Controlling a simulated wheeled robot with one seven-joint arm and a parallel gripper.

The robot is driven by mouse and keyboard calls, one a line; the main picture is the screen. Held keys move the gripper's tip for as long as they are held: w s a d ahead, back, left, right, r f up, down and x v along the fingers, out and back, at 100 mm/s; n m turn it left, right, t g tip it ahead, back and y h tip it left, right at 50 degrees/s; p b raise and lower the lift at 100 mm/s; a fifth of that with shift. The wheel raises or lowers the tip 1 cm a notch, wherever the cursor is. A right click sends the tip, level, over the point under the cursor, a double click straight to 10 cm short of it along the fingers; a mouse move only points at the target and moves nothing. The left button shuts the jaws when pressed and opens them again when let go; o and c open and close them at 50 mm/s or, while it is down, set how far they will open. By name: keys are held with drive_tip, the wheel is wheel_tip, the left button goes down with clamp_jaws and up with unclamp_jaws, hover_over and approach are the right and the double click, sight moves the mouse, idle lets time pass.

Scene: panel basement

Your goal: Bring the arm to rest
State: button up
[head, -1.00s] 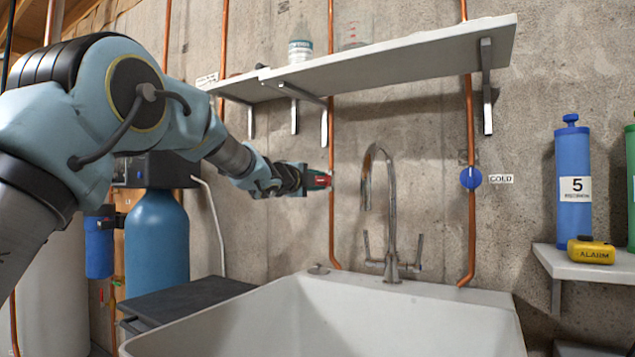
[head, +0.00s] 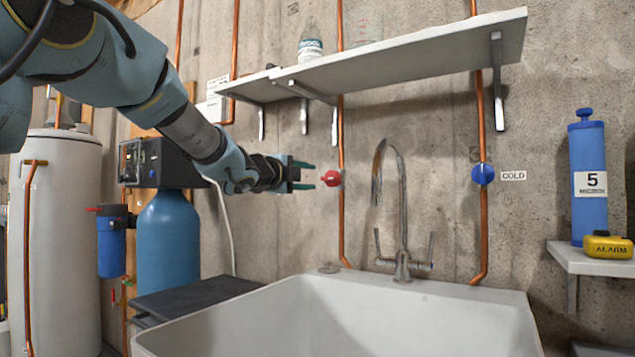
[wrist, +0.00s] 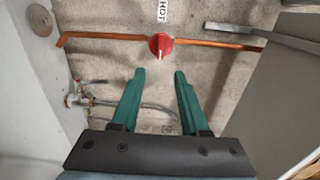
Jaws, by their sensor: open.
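My gripper (head: 308,175) is at the end of my arm, which reaches in from the upper left in the head view. Its two green fingers are apart with nothing between them; they also show in the wrist view (wrist: 160,78). A red valve knob (head: 331,178) on a copper pipe is just beyond the fingertips, apart from them. In the wrist view the red knob (wrist: 161,46) lies ahead of the open fingers, below a label reading HOT (wrist: 163,11).
A grey shelf (head: 420,47) with a bottle (head: 310,47) hangs above the gripper. A faucet (head: 402,210) and white sink (head: 330,305) are below right. A blue valve knob (head: 483,174) is further right. A blue tank (head: 168,245) stands below my arm.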

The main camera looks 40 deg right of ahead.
drive_tip(key=shift+s+a, duration=0.15)
drive_tip(key=shift+a, duration=0.4)
